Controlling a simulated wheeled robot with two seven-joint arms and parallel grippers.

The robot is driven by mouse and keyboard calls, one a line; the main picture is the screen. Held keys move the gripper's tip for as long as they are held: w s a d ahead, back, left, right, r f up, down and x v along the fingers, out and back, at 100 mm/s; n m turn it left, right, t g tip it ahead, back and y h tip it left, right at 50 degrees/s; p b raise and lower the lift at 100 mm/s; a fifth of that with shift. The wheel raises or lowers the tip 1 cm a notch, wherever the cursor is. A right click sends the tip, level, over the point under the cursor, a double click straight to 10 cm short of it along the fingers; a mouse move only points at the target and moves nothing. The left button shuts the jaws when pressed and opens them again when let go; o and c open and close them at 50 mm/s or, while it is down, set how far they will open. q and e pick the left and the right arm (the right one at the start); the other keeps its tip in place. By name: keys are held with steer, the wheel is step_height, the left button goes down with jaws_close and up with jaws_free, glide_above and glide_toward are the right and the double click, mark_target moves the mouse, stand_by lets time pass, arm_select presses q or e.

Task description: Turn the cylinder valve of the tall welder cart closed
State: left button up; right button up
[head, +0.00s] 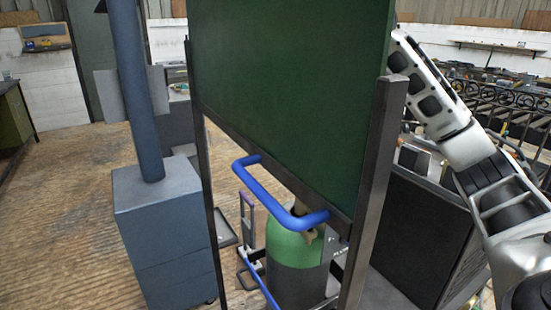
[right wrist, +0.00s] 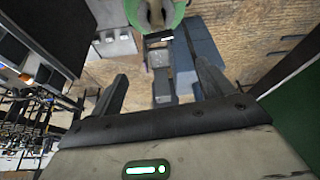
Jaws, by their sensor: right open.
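The welder cart shows in the head view as a blue tubular handle (head: 270,195) below a dark green panel. Its gas cylinder (head: 292,255) has a green shoulder and a dark body. The tan valve (head: 309,236) on top is partly hidden by the handle and the panel. In the right wrist view the cylinder's green top (right wrist: 173,14) and a tan-grey valve part (right wrist: 152,12) show at the top edge, beyond the fingers. My right gripper (right wrist: 160,84) is open and empty, apart from the valve. In the head view the panel hides it. My left gripper is not in view.
The dark green panel (head: 290,90) on dark posts (head: 372,200) stands between my head and the cart. It also edges the right wrist view (right wrist: 296,112). A blue-grey cabinet (head: 160,230) with a column stands left. A dark box (head: 420,235) stands right. Wooden floor is clear at far left.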

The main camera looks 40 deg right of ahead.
steer(key=x, duration=1.4)
steer(key=shift+d+f, duration=0.1)
steer(key=shift+f, duration=0.2)
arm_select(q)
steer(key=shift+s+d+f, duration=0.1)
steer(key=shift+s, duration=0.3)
